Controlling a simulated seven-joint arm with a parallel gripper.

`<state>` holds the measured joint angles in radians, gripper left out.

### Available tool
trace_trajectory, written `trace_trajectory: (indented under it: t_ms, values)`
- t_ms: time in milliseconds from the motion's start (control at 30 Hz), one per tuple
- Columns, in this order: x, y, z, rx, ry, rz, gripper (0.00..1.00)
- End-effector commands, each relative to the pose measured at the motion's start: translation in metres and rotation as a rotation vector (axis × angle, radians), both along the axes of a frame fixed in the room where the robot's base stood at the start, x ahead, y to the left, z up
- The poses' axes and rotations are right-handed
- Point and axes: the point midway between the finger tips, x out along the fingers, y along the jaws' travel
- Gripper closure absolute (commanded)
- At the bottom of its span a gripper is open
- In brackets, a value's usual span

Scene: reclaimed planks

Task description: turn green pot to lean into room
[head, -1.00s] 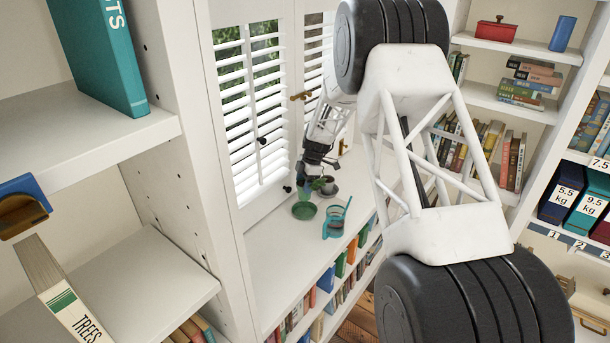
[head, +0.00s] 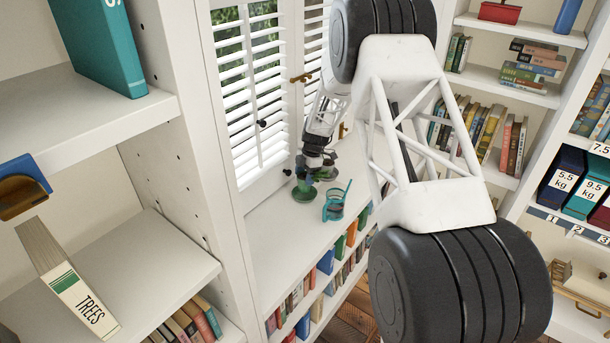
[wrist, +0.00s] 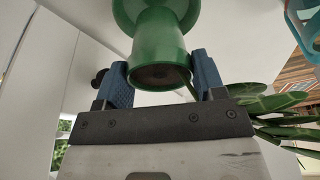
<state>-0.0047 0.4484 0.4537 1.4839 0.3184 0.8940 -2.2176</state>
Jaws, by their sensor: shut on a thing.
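The green pot (wrist: 160,50) is between the blue fingers of my gripper (wrist: 160,82) in the wrist view; the gripper is shut on it. Its dark round inside faces the camera. Long green leaves (wrist: 285,105) spread to the lower right there; their join to the pot is mostly hidden. A wider green saucer (wrist: 150,8) shows beyond the pot. In the head view my gripper (head: 311,177) is over the green saucer (head: 304,195) on the white sill, close to the shuttered window. The pot is small there and partly covered; I cannot tell whether it touches the saucer.
A teal vessel (head: 334,209) with a stick-like part stands just right of the saucer; a teal thing also shows in the wrist view (wrist: 306,25). White shutters (head: 250,90) rise behind the sill. The near sill (head: 285,245) is clear, above shelved books.

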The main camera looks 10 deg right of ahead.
Motion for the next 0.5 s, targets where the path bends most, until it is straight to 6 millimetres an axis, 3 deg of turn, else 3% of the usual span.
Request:
trace_trajectory:
  t_ms: [500]
  values:
    - [0.000, 0.000, -0.022, 0.000, 0.000, -0.001, 0.75]
